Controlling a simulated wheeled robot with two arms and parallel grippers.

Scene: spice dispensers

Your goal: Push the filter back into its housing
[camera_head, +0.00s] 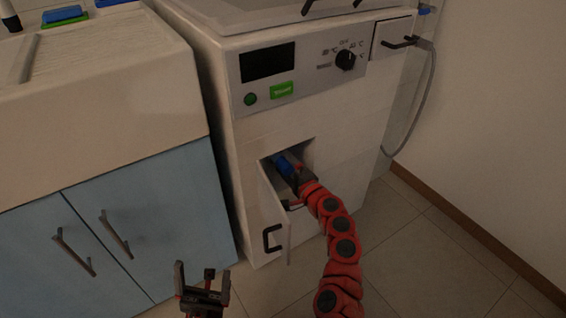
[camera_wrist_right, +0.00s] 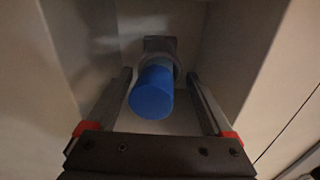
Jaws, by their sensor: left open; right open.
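The filter (camera_wrist_right: 152,94) is a blue cylinder seen end-on in the right wrist view. It sticks out of a grey round housing (camera_wrist_right: 158,47) at the back of a recess in the white machine. In the head view the blue filter (camera_head: 284,164) shows inside the low opening. My right gripper (camera_wrist_right: 168,100) is open, with one finger on each side of the filter; whether they touch it I cannot tell. In the head view my right gripper (camera_head: 296,174) is partly inside the opening. My left gripper (camera_head: 205,279) is open and empty, low in front of the blue cabinet.
The flap door (camera_head: 271,217) of the opening hangs open to the left, with a black handle. The white washing machine (camera_head: 350,110) stands beside a sink cabinet (camera_head: 95,235). A grey hose (camera_head: 424,100) runs down its right side. Tiled floor is free at the right.

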